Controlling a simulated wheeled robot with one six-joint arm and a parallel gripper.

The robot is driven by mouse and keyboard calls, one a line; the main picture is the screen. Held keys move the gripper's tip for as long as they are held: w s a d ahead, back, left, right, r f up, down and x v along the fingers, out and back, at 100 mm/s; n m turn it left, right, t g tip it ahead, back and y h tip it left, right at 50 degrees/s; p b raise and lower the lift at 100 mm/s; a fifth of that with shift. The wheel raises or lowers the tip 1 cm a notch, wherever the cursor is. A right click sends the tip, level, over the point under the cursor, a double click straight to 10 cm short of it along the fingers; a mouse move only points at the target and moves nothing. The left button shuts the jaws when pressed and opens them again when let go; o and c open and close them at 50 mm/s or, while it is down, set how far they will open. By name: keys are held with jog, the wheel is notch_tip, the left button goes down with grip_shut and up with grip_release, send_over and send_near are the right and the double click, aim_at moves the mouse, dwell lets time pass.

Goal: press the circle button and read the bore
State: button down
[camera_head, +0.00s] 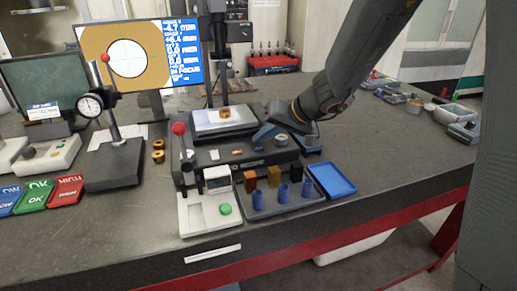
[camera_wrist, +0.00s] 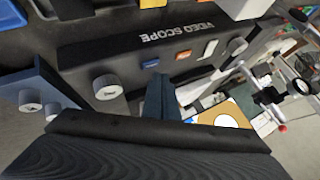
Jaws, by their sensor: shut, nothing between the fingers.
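The video scope console (camera_head: 222,160) stands mid-bench, with flat coloured keys on top: a white key (camera_head: 214,155) and an orange key (camera_head: 237,152), also orange in the wrist view (camera_wrist: 183,54). I cannot tell which key bears a circle. Behind it, a small brass part (camera_head: 228,113) sits on the pale stage (camera_head: 222,122). The monitor (camera_head: 137,60) shows a white disc on orange beside a blue readout; its digits are too small to read surely. My gripper (camera_head: 268,138) is shut and empty, over the console's right end; its fingers (camera_wrist: 163,85) hide part of the console.
In front stand a white box with a green button (camera_head: 225,209) and a dark tray with blue pegs (camera_head: 257,200). A blue tray (camera_head: 333,180) lies to the right. A dial gauge stand (camera_head: 115,163) and a red-knobbed lever (camera_head: 179,128) rise at left.

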jog(key=shift+f+b, duration=0.75)
jog(key=shift+b, duration=0.65)
dwell(0.6)
jog(key=shift+r, duration=0.1)
dwell(0.3)
jog(key=shift+r, duration=0.65)
notch_tip(320, 180, up, 5)
jog(key=p, duration=0.3)
dwell(0.8)
